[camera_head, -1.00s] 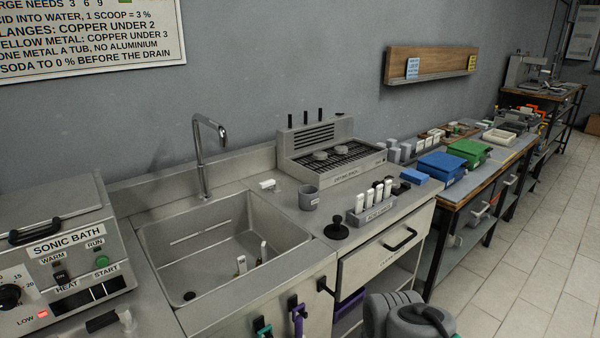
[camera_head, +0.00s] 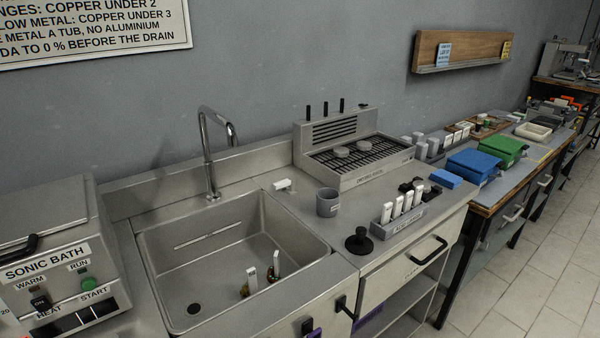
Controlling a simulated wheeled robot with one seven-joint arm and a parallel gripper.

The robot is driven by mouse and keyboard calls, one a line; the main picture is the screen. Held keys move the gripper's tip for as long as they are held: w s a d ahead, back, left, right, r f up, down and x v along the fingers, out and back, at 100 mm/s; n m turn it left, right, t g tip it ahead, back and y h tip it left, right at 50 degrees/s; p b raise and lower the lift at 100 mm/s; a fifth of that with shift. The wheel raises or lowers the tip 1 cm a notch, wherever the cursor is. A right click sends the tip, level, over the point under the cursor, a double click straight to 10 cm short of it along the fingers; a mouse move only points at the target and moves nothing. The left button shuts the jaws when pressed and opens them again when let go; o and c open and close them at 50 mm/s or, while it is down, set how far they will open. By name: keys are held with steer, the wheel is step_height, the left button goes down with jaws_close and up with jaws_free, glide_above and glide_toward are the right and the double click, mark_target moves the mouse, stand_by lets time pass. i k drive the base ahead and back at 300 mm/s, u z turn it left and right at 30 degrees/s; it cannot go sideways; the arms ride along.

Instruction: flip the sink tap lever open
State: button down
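The sink tap (camera_head: 208,155) is a tall chrome spout that rises from the back rim of the steel sink (camera_head: 150,240) and hooks over to the right. A small pale lever-like piece (camera_head: 283,185) lies low on the counter just right of the tap base. It looks like the tap lever, but it is too small to tell its exact setting. No water shows from the spout. Two upright white-topped items (camera_head: 252,280) stand in the sink. My gripper is not in view.
A grey cup (camera_head: 327,203), a black knob-like piece (camera_head: 359,241) and a rack of white-capped items (camera_head: 399,225) stand right of the sink. The sonic bath (camera_head: 55,270) is on the left.

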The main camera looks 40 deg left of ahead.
mark_target(291, 181)
steer(key=i, duration=0.95)
steer(key=u, duration=2.7)
